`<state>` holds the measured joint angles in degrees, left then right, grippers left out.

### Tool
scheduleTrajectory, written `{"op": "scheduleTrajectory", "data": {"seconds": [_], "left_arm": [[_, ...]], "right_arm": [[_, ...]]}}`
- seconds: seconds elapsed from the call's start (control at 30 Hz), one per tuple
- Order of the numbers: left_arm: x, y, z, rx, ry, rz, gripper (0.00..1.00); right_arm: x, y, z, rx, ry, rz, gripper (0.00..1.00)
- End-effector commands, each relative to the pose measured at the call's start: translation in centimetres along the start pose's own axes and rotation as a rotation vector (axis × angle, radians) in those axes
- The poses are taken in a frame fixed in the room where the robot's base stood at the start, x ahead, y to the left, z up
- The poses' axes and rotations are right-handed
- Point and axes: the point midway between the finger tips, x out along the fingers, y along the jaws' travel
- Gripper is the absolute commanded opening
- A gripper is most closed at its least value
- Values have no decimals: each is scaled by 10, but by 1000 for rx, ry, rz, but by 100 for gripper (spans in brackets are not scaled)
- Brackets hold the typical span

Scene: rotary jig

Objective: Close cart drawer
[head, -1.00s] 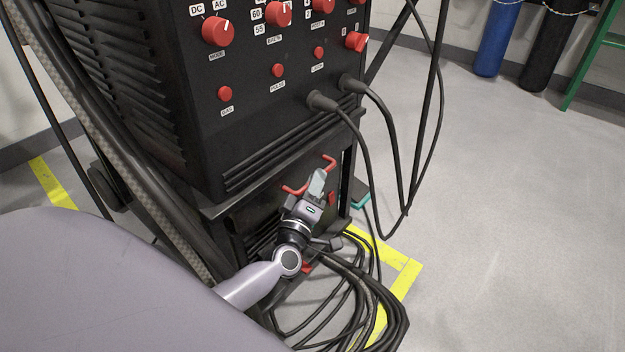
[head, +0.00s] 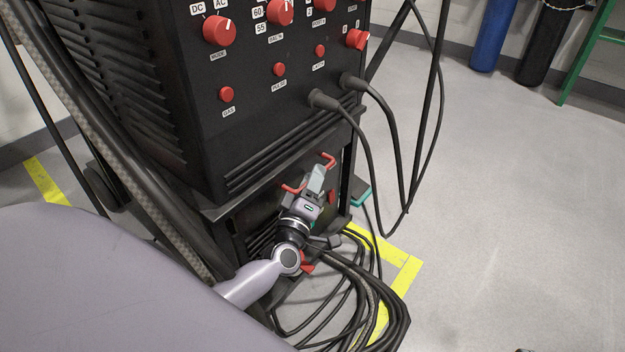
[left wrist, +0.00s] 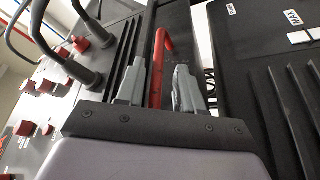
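The black cart stands under a welding machine. A red handle (head: 327,160) shows on the dark drawer front (head: 262,215) below the machine; its middle is partly hidden behind my left gripper. My left gripper (head: 317,178) is at this handle. In the left wrist view the red handle bar (left wrist: 161,65) runs between the two grey fingers of my left gripper (left wrist: 160,85), which stand apart with slim gaps beside the bar. How far the drawer stands out is hard to tell. My right gripper is not recognisable in any view.
The welding machine (head: 270,125) with red knobs overhangs the drawer. Thick cables (head: 385,150) hang at its right, and coiled black cables (head: 385,310) lie on the floor below. Open grey floor (head: 500,210) lies to the right. A small dark thing touches the bottom edge, unclear.

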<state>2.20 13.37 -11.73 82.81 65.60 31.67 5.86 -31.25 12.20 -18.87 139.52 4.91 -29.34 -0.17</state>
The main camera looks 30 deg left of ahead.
Motion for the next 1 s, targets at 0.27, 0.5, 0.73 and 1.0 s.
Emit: {"op": "scheduleTrajectory", "data": {"seconds": [0.27,0.5,0.73,1.0], "left_arm": [[-3,0,1,0,-2,-1,38],[-33,1,0,1,-5,-4,38],[-63,1,0,1,-2,-2,38],[-72,0,0,-1,0,0,38]], "right_arm": [[-1,0,-1,-4,-1,-2,0],[0,-4,-6,32,-19,-19,0],[7,-7,-2,84,-50,-32,0],[8,-8,0,95,-58,-37,0]]}}
